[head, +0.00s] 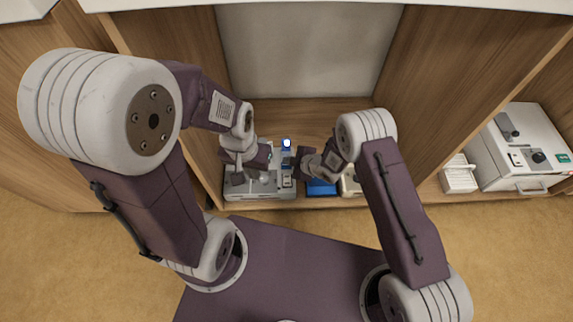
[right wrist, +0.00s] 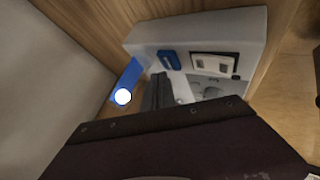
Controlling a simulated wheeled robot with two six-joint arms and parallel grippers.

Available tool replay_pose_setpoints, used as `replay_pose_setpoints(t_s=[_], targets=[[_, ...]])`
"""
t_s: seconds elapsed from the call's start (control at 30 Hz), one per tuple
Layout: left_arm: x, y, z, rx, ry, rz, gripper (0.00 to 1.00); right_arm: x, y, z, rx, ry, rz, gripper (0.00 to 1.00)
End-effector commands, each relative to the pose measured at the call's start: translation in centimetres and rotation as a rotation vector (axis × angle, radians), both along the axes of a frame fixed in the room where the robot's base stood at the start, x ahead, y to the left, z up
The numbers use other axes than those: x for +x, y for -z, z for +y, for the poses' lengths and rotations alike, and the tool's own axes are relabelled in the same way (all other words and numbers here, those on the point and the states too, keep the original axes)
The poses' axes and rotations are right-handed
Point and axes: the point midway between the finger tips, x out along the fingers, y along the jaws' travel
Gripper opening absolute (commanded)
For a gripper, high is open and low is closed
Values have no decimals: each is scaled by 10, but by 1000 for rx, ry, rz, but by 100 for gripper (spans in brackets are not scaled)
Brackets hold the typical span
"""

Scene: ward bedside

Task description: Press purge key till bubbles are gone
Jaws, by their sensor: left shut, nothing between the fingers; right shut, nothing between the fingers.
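A pale grey device (head: 262,192), probably the pump with the purge key, stands in the wooden bay below both arms. In the right wrist view the device (right wrist: 245,30) shows a blue key or tab (right wrist: 169,60) and a dark-framed panel with two pale keys (right wrist: 213,65). I cannot tell which is the purge key. No bubbles can be made out. My right gripper (head: 290,165) is shut and empty over the device's right part; its dark fingers (right wrist: 157,92) are beside the device face. My left gripper (head: 238,172) is shut and empty over the device's left part.
A blue part with a bright white round light (head: 287,143) is behind the device; it also shows in the right wrist view (right wrist: 123,96). A blue box (head: 320,187) and a beige item (head: 350,184) are to the right. A white machine (head: 508,165) and white box (head: 458,178) stand far right.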

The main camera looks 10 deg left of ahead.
Motion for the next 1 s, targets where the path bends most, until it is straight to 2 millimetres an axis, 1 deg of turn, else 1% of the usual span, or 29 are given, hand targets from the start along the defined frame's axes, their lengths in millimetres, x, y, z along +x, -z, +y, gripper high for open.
replay_pose_setpoints(t_s=[0.5, 0.8, 1.0], targets=[[0, 0, 0, 0, 0, 0, 0, 0, 0, 0, 0, 0, 0, 0], [0, 6, 0, 0, 0, 0, 0, 0, 9, 0, 0, 0, 0, 0], [0, 5, 0, 0, 0, 0, 0, 0, 8, 0, 0, 0, 0, 0]])
